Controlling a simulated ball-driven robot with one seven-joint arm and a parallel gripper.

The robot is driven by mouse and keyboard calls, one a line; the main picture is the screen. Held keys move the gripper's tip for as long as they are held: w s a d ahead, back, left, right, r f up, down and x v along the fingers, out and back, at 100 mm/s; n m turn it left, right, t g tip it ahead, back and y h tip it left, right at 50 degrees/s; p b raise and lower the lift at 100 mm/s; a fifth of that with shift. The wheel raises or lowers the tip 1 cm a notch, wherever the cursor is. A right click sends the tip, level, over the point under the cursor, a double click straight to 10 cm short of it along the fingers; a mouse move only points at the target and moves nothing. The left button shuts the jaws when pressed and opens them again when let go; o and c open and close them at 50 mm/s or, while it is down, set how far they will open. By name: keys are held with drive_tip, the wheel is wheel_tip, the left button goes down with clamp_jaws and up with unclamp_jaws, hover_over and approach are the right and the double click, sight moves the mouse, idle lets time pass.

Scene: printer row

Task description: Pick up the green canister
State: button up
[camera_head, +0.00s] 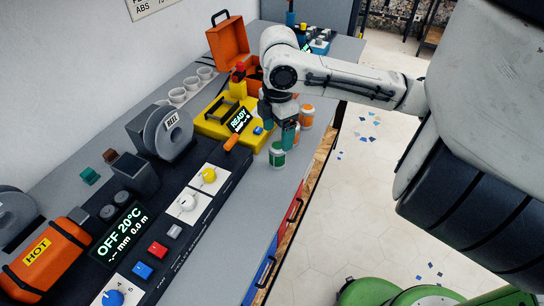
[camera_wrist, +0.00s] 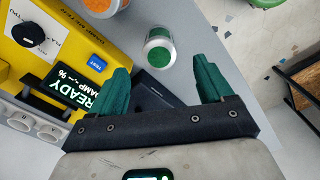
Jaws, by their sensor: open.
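The green canister (camera_head: 277,155) is a small pale jar with a green label, upright near the bench's right edge. In the wrist view the green canister (camera_wrist: 160,47) shows its green top, beyond my fingertips and roughly centred between them. My gripper (camera_head: 287,128) has dark green fingers and is above and just behind the canister in the head view. In the wrist view my gripper (camera_wrist: 164,74) is open with nothing between its fingers.
Orange canisters (camera_head: 306,115) stand close behind. A yellow machine (camera_head: 214,127) reading READY is to the left, with an orange-handled tool (camera_head: 231,143) near it. The control panel (camera_head: 150,205) lies in front. The bench drops off to the tiled floor (camera_head: 345,210) on the right.

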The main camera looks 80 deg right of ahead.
sight(277, 146)
drive_tip(key=shift+f, duration=3.95)
drive_tip(key=shift+c, duration=0.5)
drive_tip(key=c, duration=1.1)
